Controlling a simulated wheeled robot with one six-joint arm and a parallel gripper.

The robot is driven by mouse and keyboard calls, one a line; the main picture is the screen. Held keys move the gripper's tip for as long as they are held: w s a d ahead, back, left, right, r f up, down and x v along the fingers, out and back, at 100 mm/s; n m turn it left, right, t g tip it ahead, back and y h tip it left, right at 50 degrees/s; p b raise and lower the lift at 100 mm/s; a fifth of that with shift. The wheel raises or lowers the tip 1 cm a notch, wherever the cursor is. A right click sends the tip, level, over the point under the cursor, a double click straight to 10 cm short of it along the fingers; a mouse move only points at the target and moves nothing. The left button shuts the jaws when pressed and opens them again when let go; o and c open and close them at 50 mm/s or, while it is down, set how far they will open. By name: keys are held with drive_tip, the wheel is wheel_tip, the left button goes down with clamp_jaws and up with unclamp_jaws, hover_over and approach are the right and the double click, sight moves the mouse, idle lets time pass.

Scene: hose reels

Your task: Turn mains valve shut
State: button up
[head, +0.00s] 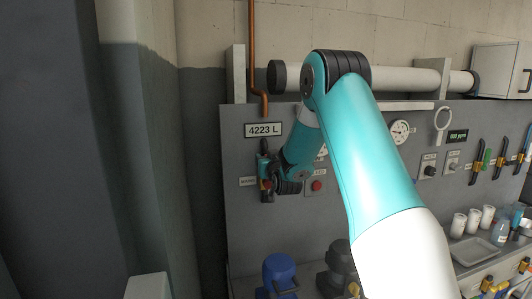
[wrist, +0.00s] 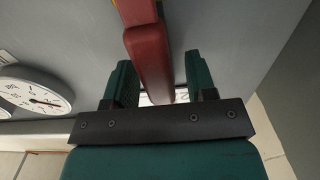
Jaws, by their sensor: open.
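A red lever (wrist: 150,50), which looks like the mains valve handle, comes down from the top of the wrist view and lies between the two green fingers of my gripper (wrist: 161,82). The fingers are apart, with a gap on both sides of the lever, wider on the right. In the head view my gripper (head: 267,178) is at the grey wall panel, under the "4223 L" plate (head: 263,130) and beside a small label (head: 247,181). The valve body is mostly hidden there by my gripper and wrist.
A copper pipe (head: 252,50) runs down the wall above the plate. A round dial (wrist: 35,97) is left of my gripper in the wrist view. A red button (head: 316,186) is right of my wrist. A blue motor-like unit (head: 279,272) stands below.

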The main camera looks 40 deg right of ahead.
drive_tip(key=shift+w+d, duration=0.2)
drive_tip(key=shift+w, duration=0.35)
clamp_jaws()
drive_tip(key=shift+d, duration=0.1)
